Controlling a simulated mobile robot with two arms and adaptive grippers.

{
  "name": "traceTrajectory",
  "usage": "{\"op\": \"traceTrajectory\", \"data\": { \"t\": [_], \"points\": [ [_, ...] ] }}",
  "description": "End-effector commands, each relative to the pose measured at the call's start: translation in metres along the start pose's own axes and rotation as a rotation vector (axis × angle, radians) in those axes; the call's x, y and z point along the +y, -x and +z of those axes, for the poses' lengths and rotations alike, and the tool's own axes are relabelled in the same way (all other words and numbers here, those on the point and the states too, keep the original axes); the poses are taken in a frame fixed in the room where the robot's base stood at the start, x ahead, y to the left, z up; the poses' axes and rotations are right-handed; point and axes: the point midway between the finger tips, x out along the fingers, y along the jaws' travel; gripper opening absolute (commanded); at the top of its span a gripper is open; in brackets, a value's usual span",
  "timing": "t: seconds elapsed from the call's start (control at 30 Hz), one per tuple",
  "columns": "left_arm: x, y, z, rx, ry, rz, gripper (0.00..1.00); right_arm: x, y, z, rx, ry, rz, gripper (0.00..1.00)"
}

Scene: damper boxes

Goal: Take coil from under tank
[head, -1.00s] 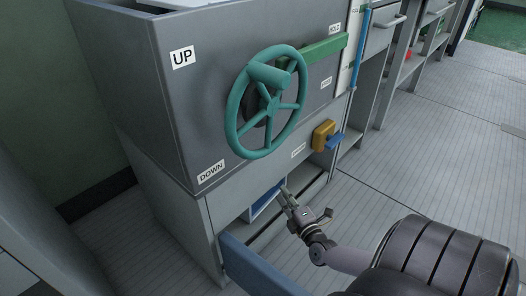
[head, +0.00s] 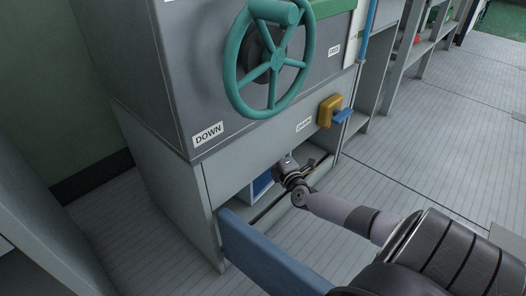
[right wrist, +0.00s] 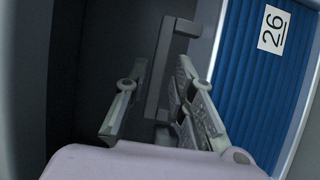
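The tank (head: 150,75) is a grey box above an open compartment. Inside it a blue part (head: 262,183), probably the coil, is partly hidden by my right gripper (head: 287,168). In the right wrist view a blue ribbed panel (right wrist: 250,85) with a "26" label stands to the right, in a pale frame. My right gripper (right wrist: 161,72) is open there, its fingers on either side of a grey handle-like bar (right wrist: 160,88). I see no clear contact with the bar. My left gripper is not in view.
A blue-grey flap (head: 265,255) stands out from the compartment front, beside my right arm. Above are a green handwheel (head: 272,68) and a yellow valve (head: 328,110) with a blue lever (head: 342,116). The floor (head: 430,140) to the right is clear.

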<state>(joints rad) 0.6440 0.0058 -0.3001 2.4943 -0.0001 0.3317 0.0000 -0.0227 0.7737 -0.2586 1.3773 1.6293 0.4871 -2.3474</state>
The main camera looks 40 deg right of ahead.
Motion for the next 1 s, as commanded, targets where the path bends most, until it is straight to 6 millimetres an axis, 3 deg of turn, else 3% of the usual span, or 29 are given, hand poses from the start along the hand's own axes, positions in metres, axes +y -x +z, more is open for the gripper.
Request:
{"op": "traceTrajectory", "data": {
  "t": [0.1,0.4,0.7,1.0],
  "points": [
    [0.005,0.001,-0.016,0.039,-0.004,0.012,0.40,-0.005,-0.013,-0.005,0.002,-0.002,0.004,0.23],
    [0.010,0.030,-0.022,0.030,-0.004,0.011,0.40,-0.003,-0.044,-0.009,0.000,0.000,0.002,0.23],
    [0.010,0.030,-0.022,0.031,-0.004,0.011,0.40,0.000,-0.048,-0.009,0.001,0.000,0.000,0.23],
    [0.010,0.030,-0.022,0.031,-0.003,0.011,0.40,0.000,-0.048,-0.009,0.001,0.000,0.000,0.05]
  ]
}}
